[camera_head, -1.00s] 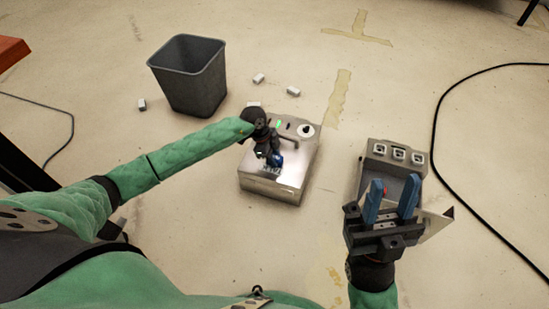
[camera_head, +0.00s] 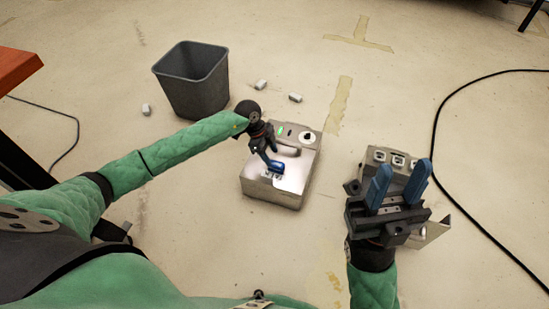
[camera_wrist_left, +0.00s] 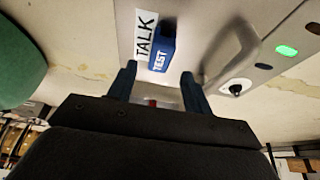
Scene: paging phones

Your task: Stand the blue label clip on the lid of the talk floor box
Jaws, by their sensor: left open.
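The talk floor box (camera_head: 285,185) is a silver metal box standing on the floor in the middle of the head view. In the left wrist view its lid (camera_wrist_left: 200,25) bears a white TALK label (camera_wrist_left: 145,35). The blue label clip (camera_wrist_left: 162,50), marked TEST, is on the lid beside that label. My left gripper (camera_wrist_left: 158,85) is open, with its blue fingers apart on either side of the clip's near end. In the head view the left gripper (camera_head: 272,163) is low over the lid; clip and fingertips blend there. My right gripper (camera_head: 397,184) is open and empty.
A second metal box (camera_head: 378,155) with sockets is partly hidden behind my right gripper. A grey bin (camera_head: 195,85) stands at the back left, with small white blocks (camera_head: 295,98) near it. A black cable (camera_head: 440,110) curves along the right. Floor between is clear.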

